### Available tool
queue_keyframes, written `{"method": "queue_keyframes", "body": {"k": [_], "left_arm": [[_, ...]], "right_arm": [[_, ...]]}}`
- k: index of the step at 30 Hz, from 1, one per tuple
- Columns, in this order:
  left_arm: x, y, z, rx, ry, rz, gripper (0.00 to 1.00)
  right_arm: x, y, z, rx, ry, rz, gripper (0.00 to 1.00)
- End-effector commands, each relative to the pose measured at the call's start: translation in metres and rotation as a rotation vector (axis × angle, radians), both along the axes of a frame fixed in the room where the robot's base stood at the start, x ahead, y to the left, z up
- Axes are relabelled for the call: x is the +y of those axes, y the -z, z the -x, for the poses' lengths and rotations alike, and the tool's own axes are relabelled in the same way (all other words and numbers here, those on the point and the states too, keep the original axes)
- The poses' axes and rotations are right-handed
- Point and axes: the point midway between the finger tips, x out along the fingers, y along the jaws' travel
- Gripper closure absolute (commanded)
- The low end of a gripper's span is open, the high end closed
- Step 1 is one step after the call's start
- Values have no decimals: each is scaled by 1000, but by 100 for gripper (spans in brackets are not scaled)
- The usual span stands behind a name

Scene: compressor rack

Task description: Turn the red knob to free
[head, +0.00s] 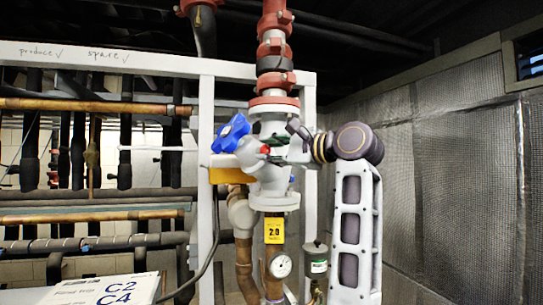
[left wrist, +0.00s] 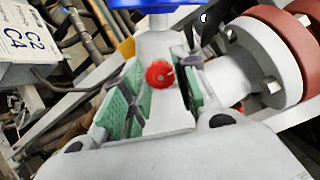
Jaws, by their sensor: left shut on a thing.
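The red knob (head: 265,150) is small and sits on the side of a white valve body (head: 270,180) on a vertical pipe. In the left wrist view the red knob (left wrist: 158,75) shows as a round red disc between the two green-padded fingers. My left gripper (head: 276,150) reaches the valve from the right, and it also shows in the left wrist view (left wrist: 160,80). It is shut on the red knob, one finger on each side. The exact contact at the pads is partly hidden. My right gripper is in neither view.
A blue handwheel (head: 231,133) is just left of the knob, close to the fingers. A yellow tag (head: 274,231) and a round gauge (head: 280,264) are below. A white frame post (head: 206,180) and several pipes stand to the left. A mesh-faced wall (head: 450,170) is on the right.

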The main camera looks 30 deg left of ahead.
Motion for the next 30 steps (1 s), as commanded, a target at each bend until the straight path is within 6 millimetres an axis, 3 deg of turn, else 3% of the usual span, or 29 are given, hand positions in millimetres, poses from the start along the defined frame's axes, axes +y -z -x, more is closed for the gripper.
{"method": "queue_keyframes", "body": {"k": [9,24,25,30], "left_arm": [[0,1,0,-123,-1,28,94],[0,1,0,-146,-1,34,94],[0,1,0,-146,-1,34,69],[0,1,0,-145,-1,34,49]], "right_arm": [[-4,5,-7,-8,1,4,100],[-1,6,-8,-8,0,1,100],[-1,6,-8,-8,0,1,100],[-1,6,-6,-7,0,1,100]]}}
